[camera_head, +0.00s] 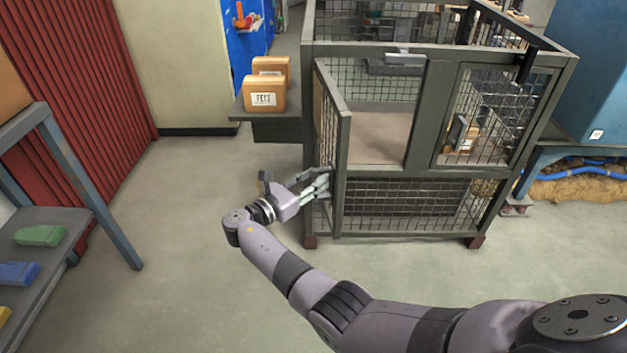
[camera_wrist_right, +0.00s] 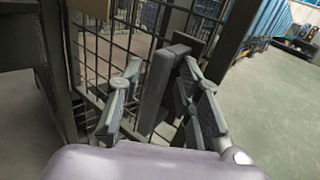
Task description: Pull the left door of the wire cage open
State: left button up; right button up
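The wire cage (camera_head: 408,175) stands right of centre in the head view, with a dark grey frame and mesh panels. Its left door (camera_head: 344,170) is swung outward at an angle from the front, leaving a gap beside the middle post. My right gripper (camera_head: 322,185) is at the outer side of this door, low down. In the right wrist view the gripper (camera_wrist_right: 160,95) has its fingers on either side of a dark upright bar (camera_wrist_right: 158,90), with a small gap at the left finger. The door mesh (camera_wrist_right: 100,55) is behind. My left gripper is out of view.
The cage's right door (camera_head: 492,115) looks closed. Boxes marked FELT (camera_head: 264,95) sit on a ledge left of the cage. A shelf with coloured pieces (camera_head: 40,235) stands at far left. The floor (camera_head: 190,240) between shelf and cage is clear.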

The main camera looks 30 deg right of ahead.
jog(key=shift+o, duration=0.5)
jog(key=shift+w+d+r, duration=0.15)
jog(key=shift+w+r, duration=0.15)
jog(key=shift+w, duration=0.3)
jog(key=v, duration=0.7)
jog(key=shift+s+a+f, duration=0.2)
jog(key=shift+s+a, duration=0.05)
jog(key=shift+s, duration=0.05)
